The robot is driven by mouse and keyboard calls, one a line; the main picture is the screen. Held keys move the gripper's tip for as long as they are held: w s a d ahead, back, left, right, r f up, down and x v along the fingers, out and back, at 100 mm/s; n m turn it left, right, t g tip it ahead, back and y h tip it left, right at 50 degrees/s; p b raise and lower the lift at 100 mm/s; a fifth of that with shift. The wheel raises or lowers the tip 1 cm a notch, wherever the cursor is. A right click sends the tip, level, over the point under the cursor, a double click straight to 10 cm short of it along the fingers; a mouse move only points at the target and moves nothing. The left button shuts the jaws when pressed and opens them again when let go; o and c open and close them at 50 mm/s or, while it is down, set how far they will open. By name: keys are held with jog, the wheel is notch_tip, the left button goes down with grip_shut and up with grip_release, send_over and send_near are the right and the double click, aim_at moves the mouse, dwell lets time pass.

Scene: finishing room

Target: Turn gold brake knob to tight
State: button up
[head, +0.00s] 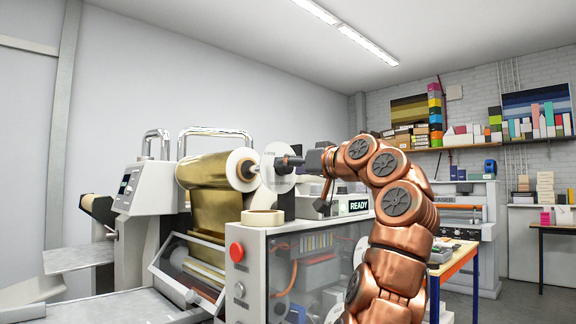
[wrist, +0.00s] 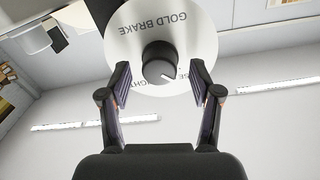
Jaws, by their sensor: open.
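The gold brake knob (wrist: 159,63) is a dark round knob with a white pointer line, at the centre of a white round dial (wrist: 195,25). The dial reads "GOLD BRAKE" upside down in the wrist view, with lettering near the pointer partly hidden by my fingers. My gripper (wrist: 161,88) is open, with one finger on each side of the knob and a gap visible on both sides. In the head view the white dial (head: 279,172) stands beside the gold foil roll (head: 205,169), with my gripper (head: 296,161) at its right; the knob is hard to make out there.
A roll of tape (head: 262,217) lies on the machine cabinet, which has a red button (head: 236,252) on its front. A "READY" display (head: 357,205) is behind my arm. A blue and orange worktable (head: 455,266) stands to the right.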

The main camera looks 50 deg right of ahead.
jog(key=shift+w, duration=0.7)
jog(key=shift+c, duration=0.3)
jog(key=c, duration=1.1)
